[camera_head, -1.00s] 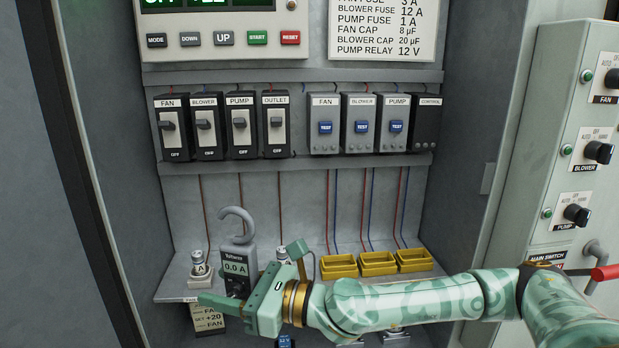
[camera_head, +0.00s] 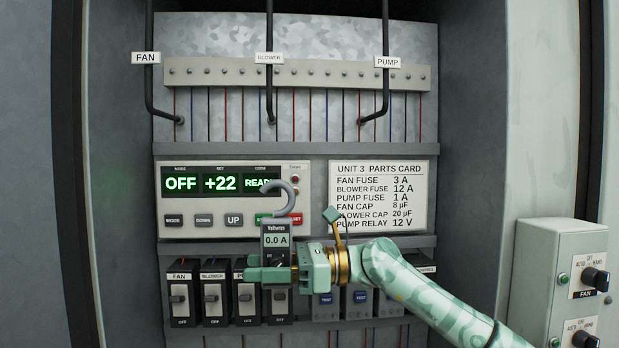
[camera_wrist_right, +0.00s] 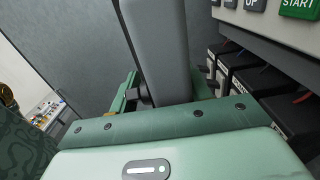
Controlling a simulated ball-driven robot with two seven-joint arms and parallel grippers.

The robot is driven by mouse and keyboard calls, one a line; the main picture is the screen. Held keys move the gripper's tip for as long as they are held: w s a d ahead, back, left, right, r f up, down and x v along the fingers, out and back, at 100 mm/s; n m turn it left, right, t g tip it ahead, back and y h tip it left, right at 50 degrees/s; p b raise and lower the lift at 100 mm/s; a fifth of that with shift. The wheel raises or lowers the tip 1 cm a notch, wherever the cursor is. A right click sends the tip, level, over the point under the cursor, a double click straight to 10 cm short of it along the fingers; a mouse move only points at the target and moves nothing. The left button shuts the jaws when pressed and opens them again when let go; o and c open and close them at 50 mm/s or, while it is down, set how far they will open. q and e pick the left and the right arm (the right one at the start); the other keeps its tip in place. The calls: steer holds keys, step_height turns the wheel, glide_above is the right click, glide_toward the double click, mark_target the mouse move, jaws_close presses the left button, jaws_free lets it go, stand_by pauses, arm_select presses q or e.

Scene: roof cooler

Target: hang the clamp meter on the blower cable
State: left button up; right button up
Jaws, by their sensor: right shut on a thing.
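The clamp meter (camera_head: 277,240) is grey with an open hook-shaped jaw at its top and a display reading 0.0 A. My right gripper (camera_head: 279,274) is shut on its lower body and holds it upright in front of the breaker row and control panel. The meter's grey body also shows in the right wrist view (camera_wrist_right: 158,45), between the fingers. My left gripper is not in view.
The fan cable (camera_head: 149,85) and pump cable (camera_head: 386,40) hang left and right of the blower cable. The terminal strip (camera_head: 340,75) runs behind them. The control panel (camera_head: 180,219) and parts card (camera_head: 350,172) lie behind the meter. The space between the cables is clear.

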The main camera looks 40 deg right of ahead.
steer(key=s+d+r+p, duration=0.2)
steer(key=d+r, duration=0.1)
steer(key=r, duration=0.5)
steer(key=s+d+r+p, duration=0.1)
steer(key=d+r+p, duration=0.25)
steer(key=r, duration=0.45)
steer(key=shift+w+d+p, duration=0.8)
steer(key=shift+w+d, duration=0.65)
steer(key=shift+w, duration=0.6)
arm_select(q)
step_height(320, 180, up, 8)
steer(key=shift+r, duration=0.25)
arm_select(e)
steer(key=x, duration=0.3)
steer(key=f+x, duration=0.1)
steer(key=x, duration=0.1)
steer(key=f+x, duration=0.1)
steer(key=x, duration=0.2)
steer(key=shift+w+a, duration=0.1)
steer(key=shift+a, duration=0.25)
steer(key=o, duration=1.3)
steer(key=shift+a, duration=0.1)
steer(key=shift+f, duration=0.1)
